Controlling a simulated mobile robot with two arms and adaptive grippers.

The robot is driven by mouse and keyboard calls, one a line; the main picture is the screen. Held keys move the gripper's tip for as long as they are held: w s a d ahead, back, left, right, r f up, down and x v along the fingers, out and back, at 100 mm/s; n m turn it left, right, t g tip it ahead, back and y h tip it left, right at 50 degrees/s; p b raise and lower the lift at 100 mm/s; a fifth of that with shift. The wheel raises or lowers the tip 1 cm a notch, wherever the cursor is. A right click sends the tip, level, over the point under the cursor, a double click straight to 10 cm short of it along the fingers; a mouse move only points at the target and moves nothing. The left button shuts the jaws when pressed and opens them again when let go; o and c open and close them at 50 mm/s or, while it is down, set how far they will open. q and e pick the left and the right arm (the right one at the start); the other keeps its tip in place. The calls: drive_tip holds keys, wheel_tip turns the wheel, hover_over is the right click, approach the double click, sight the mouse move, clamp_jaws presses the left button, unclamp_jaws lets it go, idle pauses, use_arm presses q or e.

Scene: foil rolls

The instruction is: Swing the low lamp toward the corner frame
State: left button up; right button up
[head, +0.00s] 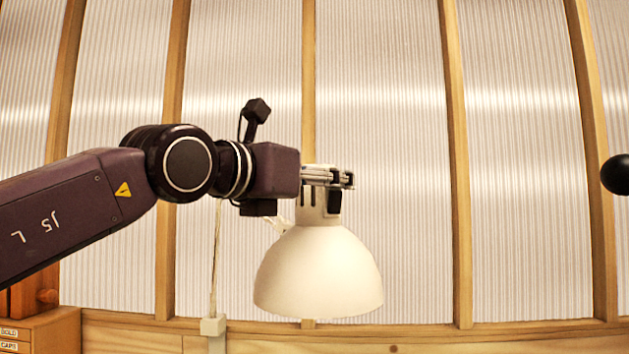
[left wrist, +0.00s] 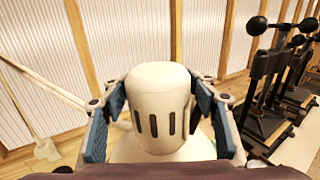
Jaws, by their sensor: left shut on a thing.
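The low lamp has a cream dome shade (head: 318,272) facing down and a slotted neck above it. In the left wrist view the neck (left wrist: 158,92) stands between the two blue finger pads. My left gripper (head: 334,181) comes in from the left and is shut on the neck, above the shade. The shade hangs in front of the ribbed wall. Wooden posts (head: 309,90) divide that wall; I cannot tell which one is the corner frame. My right gripper is in neither view.
A pale rod (head: 215,262) rises from a small block on the wooden ledge. A wooden drawer cabinet (head: 40,330) stands at lower left. Black presses with ball knobs (left wrist: 268,105) stand at right in the left wrist view. A black knob (head: 617,174) shows at the head view's right edge.

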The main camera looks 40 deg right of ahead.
use_arm(q)
drive_tip(key=shift+s+f, duration=0.1)
drive_tip(key=shift+f, duration=0.05)
drive_tip(key=o, duration=1.6)
drive_tip(key=shift+d, duration=0.1)
drive_tip(key=shift+s+a+r, duration=0.1)
drive_tip(key=shift+a+r, duration=0.1)
drive_tip(key=shift+a, duration=0.65)
drive_tip(key=v, duration=1)
drive_tip(key=shift+s, duration=0.25)
drive_tip(key=shift+a+f, duration=0.1)
